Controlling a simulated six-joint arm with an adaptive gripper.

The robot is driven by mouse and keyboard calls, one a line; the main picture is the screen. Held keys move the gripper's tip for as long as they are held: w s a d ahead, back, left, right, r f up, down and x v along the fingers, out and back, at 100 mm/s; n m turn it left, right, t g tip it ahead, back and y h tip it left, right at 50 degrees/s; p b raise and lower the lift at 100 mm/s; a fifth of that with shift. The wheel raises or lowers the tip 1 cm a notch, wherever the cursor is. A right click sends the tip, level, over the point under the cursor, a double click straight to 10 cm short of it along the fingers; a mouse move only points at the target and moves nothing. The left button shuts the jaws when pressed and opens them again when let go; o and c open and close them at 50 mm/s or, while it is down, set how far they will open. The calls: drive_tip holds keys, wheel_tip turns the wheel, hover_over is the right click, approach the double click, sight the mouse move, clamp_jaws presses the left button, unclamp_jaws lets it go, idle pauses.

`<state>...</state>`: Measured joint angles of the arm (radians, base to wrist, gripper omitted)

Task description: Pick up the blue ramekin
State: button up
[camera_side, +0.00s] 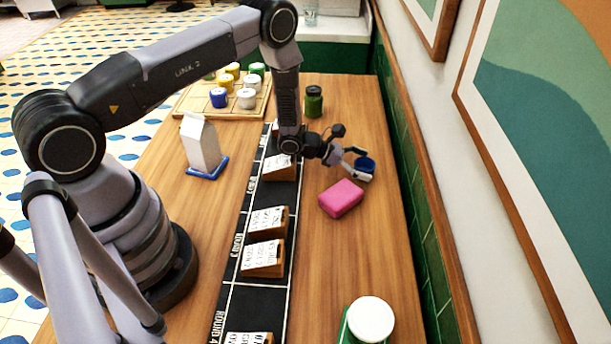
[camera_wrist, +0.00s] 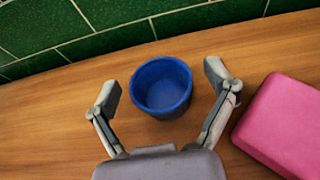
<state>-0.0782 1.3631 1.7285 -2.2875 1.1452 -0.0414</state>
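The blue ramekin (camera_wrist: 162,88) stands upright on the wooden counter and looks empty. In the wrist view it sits between the two spread fingers of my gripper (camera_wrist: 164,90), with a visible gap on each side. In the side view the ramekin (camera_side: 366,164) is near the green wall, partly hidden by a finger of my gripper (camera_side: 358,164). My gripper is open and holds nothing. Whether the fingertips touch the counter I cannot tell.
A pink block (camera_side: 341,198) lies close beside my gripper. A green jar (camera_side: 313,102), wooden card holders (camera_side: 263,259) on a black strip, a white carton (camera_side: 201,145) and a tray of coloured pots (camera_side: 190,108) stand around. The green tiled wall (camera_wrist: 60,32) is close behind the ramekin.

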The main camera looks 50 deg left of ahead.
drive_tip(key=c, duration=1.1)
drive_tip(key=shift+r, duration=0.15)
